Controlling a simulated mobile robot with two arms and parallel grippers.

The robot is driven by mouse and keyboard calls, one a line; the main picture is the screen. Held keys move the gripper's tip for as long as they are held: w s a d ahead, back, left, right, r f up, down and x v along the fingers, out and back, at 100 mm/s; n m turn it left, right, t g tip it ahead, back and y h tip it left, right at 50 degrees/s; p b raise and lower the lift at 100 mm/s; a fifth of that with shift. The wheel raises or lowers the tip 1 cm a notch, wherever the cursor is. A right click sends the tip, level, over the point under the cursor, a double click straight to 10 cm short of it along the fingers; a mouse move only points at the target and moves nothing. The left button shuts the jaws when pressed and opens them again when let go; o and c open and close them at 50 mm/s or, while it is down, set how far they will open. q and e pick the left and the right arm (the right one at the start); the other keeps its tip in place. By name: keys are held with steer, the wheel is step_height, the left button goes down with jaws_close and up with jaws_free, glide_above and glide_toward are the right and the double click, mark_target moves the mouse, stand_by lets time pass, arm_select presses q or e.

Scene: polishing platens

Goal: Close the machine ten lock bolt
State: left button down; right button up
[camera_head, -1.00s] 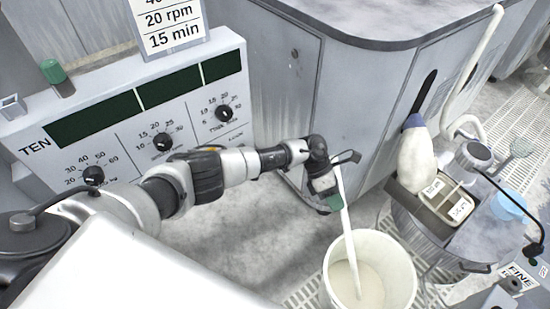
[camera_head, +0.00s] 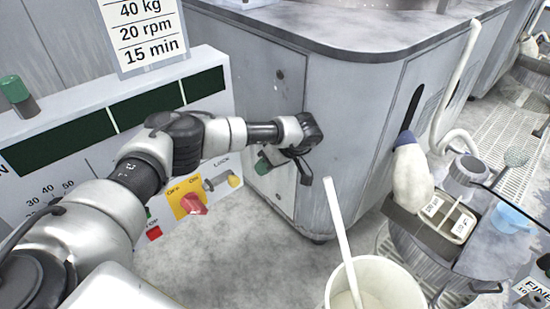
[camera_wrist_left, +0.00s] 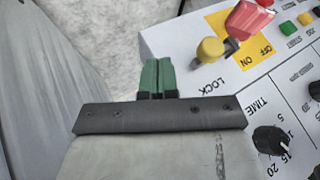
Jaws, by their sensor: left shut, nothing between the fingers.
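The lock bolt (camera_head: 215,184), a metal rod with a yellow knob (camera_head: 234,181), sits by the LOCK lettering on the lower right of the machine's front panel (camera_head: 120,134). Its knob also shows in the left wrist view (camera_wrist_left: 210,48). A red switch handle (camera_head: 194,205) on a yellow OFF/ON plate is beside it. My left gripper (camera_head: 262,166) is shut and empty, apart from the knob, to its upper right in the head view. Its green fingertips (camera_wrist_left: 158,76) are left of the LOCK lettering in the wrist view. My right gripper is out of view.
A grey cabinet (camera_head: 340,110) stands behind my left gripper. A white bucket (camera_head: 402,288) with a white stick (camera_head: 341,235) is at the lower right. A tray (camera_head: 425,232) with a white bottle stands farther right. The floor below the panel is clear.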

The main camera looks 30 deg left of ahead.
arm_select(q)
steer(key=shift+s+a+f+p, duration=0.15)
steer(key=shift+s+a, duration=0.25)
steer(key=shift+s, duration=0.25)
steer(key=shift+s+a+p, duration=0.1)
steer(key=shift+s+a, duration=0.35)
steer(key=shift+s, duration=0.2)
steer(key=shift+s+a+f+p, duration=0.15)
steer(key=shift+s+a, duration=0.25)
steer(key=shift+s, duration=0.25)
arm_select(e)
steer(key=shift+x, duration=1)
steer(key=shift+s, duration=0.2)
